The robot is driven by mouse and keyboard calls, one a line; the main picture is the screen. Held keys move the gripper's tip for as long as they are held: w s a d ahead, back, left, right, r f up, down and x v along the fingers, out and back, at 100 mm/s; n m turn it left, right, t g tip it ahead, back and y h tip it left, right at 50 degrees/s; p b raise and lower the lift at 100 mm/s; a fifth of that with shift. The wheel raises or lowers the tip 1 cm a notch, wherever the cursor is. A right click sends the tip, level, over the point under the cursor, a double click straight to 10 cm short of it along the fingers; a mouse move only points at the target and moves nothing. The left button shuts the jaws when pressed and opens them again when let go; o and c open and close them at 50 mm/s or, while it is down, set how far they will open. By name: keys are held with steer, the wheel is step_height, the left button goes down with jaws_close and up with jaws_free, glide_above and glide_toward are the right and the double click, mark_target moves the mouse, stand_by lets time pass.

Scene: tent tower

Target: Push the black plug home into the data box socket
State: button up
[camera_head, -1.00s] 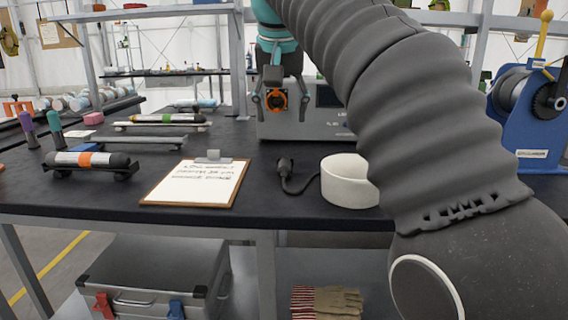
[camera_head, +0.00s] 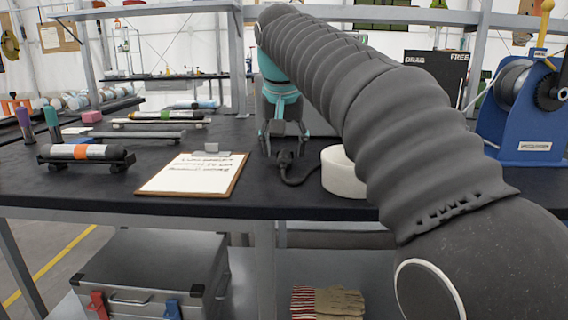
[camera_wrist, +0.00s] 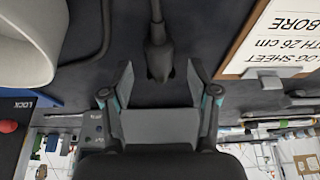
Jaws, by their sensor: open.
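The black plug (camera_head: 285,158) lies on the dark bench top with its cable curving right toward a white roll. In the wrist view the plug (camera_wrist: 159,55) extends between the fingertips, its cable running out at the top. My gripper (camera_head: 284,137) points down over the plug, its fingers apart on either side; it also shows open in the wrist view (camera_wrist: 160,82). I cannot tell whether the fingers touch the plug. The data box and its socket are not clearly visible now; my arm covers that part of the bench.
A clipboard (camera_head: 193,174) lies left of the plug, close to it. The white roll (camera_head: 342,173) stands right of it, partly behind my arm. A blue winch (camera_head: 522,120) is at the far right. A cylinder on a dark stand (camera_head: 85,154) sits at the left.

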steer(key=shift+x, duration=1.25)
steer(key=shift+c, duration=0.2)
steer(key=shift+s, duration=0.1)
jaws_close()
steer(key=shift+r, duration=0.15)
